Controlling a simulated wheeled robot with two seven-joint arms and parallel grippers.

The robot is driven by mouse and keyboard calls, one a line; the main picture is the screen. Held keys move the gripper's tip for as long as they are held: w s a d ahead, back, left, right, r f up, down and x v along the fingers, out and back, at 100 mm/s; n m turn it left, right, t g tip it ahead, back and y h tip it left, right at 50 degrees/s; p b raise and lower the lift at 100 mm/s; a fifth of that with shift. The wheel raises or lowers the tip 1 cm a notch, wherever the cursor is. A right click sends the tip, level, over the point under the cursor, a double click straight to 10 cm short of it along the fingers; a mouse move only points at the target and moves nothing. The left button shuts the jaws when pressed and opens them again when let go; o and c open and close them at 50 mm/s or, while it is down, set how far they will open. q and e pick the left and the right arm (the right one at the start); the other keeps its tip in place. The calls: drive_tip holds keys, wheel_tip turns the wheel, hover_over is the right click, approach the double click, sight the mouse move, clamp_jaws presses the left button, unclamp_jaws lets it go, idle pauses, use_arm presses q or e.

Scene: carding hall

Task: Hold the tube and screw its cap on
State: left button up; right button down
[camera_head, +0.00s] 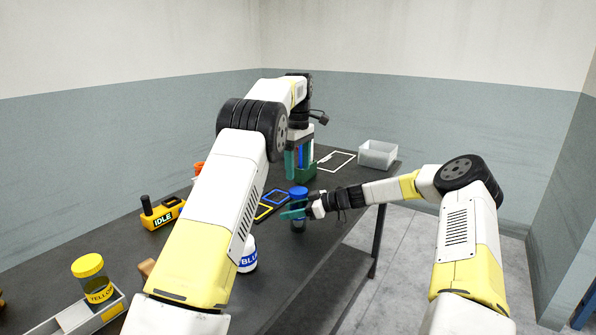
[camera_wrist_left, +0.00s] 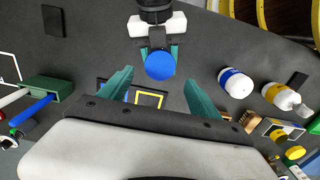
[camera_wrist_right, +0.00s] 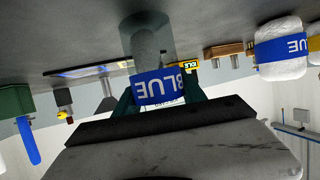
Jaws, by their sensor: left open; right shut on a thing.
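A green rack (camera_wrist_left: 50,88) with coloured rods stands behind. A mat with blue and yellow frames (camera_head: 264,211) lies near the tube. A white BLUE bottle (camera_head: 248,258), a yellow IDLE device (camera_head: 162,213) and a yellow-capped jar (camera_head: 91,268) stand leftward. A clear bin (camera_head: 378,154) is far right.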

sight(298, 190)
use_arm(q)
drive_tip(key=shift+f, duration=4)
drive_tip(key=c, duration=1.5)
drive_tip(key=shift+o, duration=0.2)
drive_tip(key=m, duration=0.3)
drive_tip(key=o, duration=1.5)
drive_tip(key=shift+o, duration=0.2)
